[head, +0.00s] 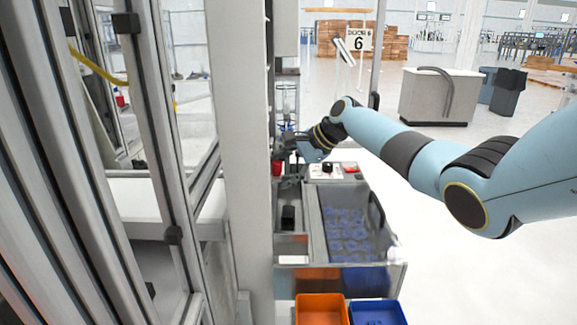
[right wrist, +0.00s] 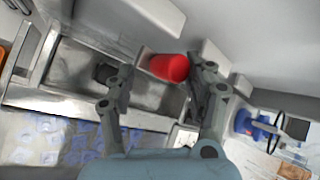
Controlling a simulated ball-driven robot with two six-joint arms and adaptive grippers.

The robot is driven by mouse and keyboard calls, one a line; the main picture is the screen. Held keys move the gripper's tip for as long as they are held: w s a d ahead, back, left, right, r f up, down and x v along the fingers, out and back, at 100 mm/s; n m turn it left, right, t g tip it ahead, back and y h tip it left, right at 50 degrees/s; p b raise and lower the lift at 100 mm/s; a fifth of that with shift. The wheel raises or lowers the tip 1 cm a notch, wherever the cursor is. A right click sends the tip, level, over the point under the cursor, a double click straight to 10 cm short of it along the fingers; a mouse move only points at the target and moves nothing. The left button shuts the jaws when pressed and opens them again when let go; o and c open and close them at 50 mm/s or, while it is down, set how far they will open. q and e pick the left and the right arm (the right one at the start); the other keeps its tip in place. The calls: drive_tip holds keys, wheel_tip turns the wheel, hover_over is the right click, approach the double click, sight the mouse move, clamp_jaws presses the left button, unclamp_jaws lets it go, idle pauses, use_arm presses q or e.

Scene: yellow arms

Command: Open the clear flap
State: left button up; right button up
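I cannot surely make out the clear flap; glass-like panels (head: 190,75) in metal frames fill the left of the head view. My right gripper (head: 283,165) is at the far end of the workstation, beside a red cylinder (head: 277,168). In the right wrist view, my right gripper (right wrist: 160,68) has its fingers wide apart. The red cylinder (right wrist: 170,67) shows between the fingertips, nearer the right finger; I cannot tell if they touch. My left gripper is not in view.
A grey bin (head: 390,262) with blue-printed packets stands right of a narrow tray with a black block (head: 288,217). Orange (head: 322,310) and blue (head: 378,312) bins are in front. A white control box (head: 327,172) is near the gripper. A light post (head: 240,200) stands left.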

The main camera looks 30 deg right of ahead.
drive_tip(key=shift+a+f, duration=0.15)
drive_tip(key=shift+a, duration=0.35)
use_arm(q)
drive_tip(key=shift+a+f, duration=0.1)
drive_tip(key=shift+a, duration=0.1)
use_arm(e)
drive_tip(key=v, duration=1.2)
drive_tip(key=shift+d, duration=0.15)
